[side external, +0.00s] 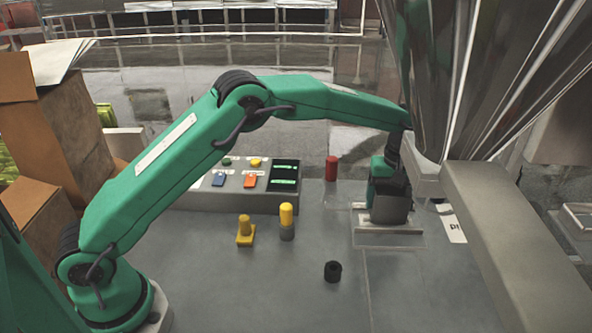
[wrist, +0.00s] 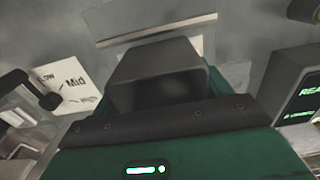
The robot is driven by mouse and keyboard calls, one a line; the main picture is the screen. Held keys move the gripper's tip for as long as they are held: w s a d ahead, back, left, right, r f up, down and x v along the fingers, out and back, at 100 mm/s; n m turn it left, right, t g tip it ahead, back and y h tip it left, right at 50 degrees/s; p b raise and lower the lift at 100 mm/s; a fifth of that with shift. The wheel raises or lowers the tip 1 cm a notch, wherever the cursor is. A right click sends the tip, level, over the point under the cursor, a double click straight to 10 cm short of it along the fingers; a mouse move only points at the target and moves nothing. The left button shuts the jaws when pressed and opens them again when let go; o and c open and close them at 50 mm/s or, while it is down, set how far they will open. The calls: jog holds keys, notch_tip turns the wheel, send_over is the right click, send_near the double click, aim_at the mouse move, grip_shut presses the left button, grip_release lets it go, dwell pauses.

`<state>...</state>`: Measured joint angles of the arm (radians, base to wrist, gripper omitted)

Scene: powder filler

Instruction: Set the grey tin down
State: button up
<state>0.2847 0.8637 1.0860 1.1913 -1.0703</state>
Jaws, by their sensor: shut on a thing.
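My gripper (side external: 391,207) points down at the far right end of the green arm in the side external view, low over a pale flat plate (side external: 388,230). It is shut on the grey tin, which is mostly hidden by the jaws. I cannot tell in the side external view where the dark jaws end and the tin begins, or whether the tin touches the plate. In the wrist view a dark grey blocky shape (wrist: 160,75) sits at the front of my gripper, and the plate's edge (wrist: 155,30) shows beyond it.
A control box (side external: 240,190) with coloured buttons and green displays stands left of my gripper. A red cylinder (side external: 331,168), a yellow-topped piece (side external: 287,220), a yellow piece (side external: 245,232) and a black knob (side external: 333,271) stand on the table. A metal hopper (side external: 470,80) and grey beam (side external: 510,235) crowd the right.

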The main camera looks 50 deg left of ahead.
jog(key=shift+f, duration=0.65)
dwell(0.7)
jog(key=o, duration=1)
jog(key=shift+r, duration=3.9)
